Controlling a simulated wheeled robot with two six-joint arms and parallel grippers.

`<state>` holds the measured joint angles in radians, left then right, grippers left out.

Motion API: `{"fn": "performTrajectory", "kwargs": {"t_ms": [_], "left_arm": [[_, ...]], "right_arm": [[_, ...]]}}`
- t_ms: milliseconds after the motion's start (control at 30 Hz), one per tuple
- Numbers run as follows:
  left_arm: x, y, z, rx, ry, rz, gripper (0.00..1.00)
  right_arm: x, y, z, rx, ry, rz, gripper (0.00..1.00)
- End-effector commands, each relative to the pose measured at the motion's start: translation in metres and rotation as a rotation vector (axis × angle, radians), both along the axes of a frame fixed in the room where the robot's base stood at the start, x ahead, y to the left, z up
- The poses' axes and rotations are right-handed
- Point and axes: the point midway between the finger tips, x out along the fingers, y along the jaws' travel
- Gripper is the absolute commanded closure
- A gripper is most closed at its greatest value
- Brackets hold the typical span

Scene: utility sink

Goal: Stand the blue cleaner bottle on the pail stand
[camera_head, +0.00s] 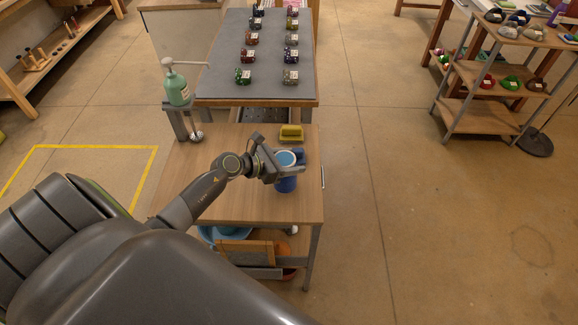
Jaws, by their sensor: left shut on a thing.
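A blue round container (287,184) with a light blue top is on or just above the wooden table top (240,205), near its right side. It looks like the blue cleaner bottle seen from above, but its full shape is partly hidden. My left gripper (284,168) is shut on it, reaching in from the left. I cannot tell whether its base touches the table. A small grey stand (177,122) is at the table's back left corner, with a green pump bottle (177,90) at its top. I cannot tell whether this is the pail stand. My right gripper is not in view.
A yellow sponge-like block (291,133) lies behind the blue container. A blue basin (207,233) sits on the lower shelf. The wooden table's front and left areas are largely clear.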

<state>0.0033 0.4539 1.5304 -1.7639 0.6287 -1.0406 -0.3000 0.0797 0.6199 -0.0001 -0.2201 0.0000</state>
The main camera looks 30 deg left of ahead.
Motion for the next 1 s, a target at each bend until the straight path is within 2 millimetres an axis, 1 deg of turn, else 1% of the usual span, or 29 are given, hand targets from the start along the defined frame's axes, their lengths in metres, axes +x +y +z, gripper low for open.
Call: {"fn": "performTrajectory", "kwargs": {"t_ms": [33, 100, 200, 467, 633, 667, 800, 833, 1000], "left_arm": [[0.000, 0.000, -0.008, -0.002, 0.003, 0.002, 0.78], [0.000, 0.000, -0.018, -0.001, 0.002, 0.001, 0.78], [0.000, 0.000, -0.027, -0.002, 0.001, 0.001, 0.78], [0.000, 0.000, -0.029, 0.000, -0.002, 0.000, 0.78], [0.000, 0.000, -0.034, 0.000, -0.001, 0.000, 0.78], [0.000, 0.000, -0.035, 0.000, 0.001, 0.000, 0.40], [0.000, 0.000, -0.034, 0.001, 0.002, 0.000, 0.22], [0.000, 0.000, -0.034, 0.001, 0.002, 0.000, 0.20], [-0.001, 0.000, -0.034, 0.001, 0.002, 0.000, 0.20]], "right_arm": [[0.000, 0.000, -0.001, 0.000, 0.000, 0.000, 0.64], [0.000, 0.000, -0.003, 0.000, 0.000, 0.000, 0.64], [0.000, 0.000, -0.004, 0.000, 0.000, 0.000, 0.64], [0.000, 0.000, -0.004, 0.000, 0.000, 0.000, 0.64], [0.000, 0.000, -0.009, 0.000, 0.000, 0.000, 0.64], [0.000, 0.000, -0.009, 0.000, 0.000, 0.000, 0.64], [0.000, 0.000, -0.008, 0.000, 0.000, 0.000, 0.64], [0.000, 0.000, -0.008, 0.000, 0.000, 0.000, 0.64], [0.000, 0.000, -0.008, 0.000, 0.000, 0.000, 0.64]]}}
